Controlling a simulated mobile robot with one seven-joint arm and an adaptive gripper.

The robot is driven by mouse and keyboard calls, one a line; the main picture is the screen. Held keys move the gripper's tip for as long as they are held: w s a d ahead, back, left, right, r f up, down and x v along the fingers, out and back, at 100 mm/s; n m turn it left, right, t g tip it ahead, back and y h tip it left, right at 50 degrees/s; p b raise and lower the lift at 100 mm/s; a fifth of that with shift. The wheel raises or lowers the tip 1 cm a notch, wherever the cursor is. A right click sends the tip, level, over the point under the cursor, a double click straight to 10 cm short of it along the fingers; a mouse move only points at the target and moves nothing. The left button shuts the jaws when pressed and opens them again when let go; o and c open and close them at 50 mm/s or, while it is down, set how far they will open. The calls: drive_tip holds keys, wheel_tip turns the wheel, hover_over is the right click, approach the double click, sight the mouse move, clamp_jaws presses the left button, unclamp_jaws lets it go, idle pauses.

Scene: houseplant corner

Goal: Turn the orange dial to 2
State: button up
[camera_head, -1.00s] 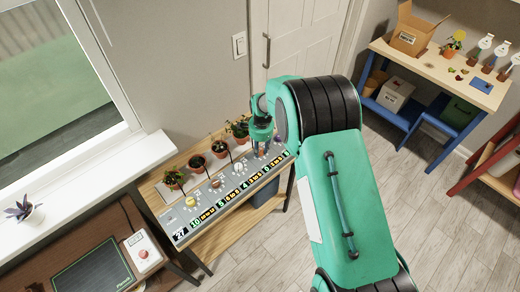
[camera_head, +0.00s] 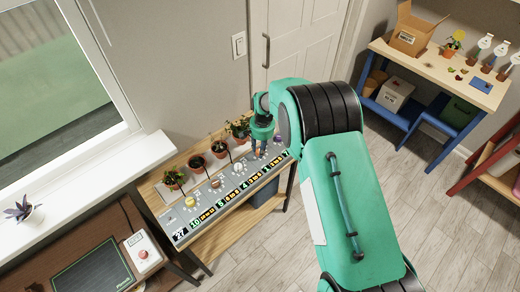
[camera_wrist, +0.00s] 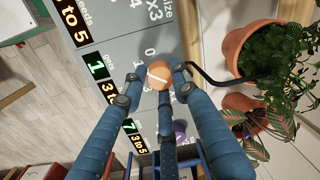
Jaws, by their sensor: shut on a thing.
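The orange dial (camera_wrist: 158,76) is a round knob with a white pointer line, on a grey panel (camera_wrist: 115,20). In the wrist view, the pointer runs diagonally from upper left to lower right. A 0 is printed just above the dial; the other marks around it are partly hidden by my fingers, and I cannot tell which number the pointer meets. My gripper (camera_wrist: 157,84) is shut on the dial, with its blue fingers around it. In the head view, my gripper (camera_head: 260,146) is over the right part of the panel, mostly hiding the dial.
A purple dial (camera_wrist: 180,127) is beside the fingers. A yellow dial (camera_head: 190,201) is at the panel's left end. Several potted plants stand close behind the panel; a large pot (camera_wrist: 258,50) is near my gripper. A red-button box (camera_head: 142,252) stands on the left table.

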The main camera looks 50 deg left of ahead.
drive_tip(key=n, duration=0.4)
drive_tip(key=shift+n, duration=0.3)
drive_tip(key=shift+f+n, duration=0.1)
drive_tip(key=shift+n, duration=1.6)
drive_tip(key=o, duration=1.1)
drive_tip(key=shift+d, duration=0.1)
drive_tip(key=shift+o, duration=0.2)
drive_tip(key=shift+r, duration=0.2)
drive_tip(key=shift+r, duration=0.25)
wheel_tip(320, 180, up, 11)
drive_tip(key=shift+w, duration=0.4)
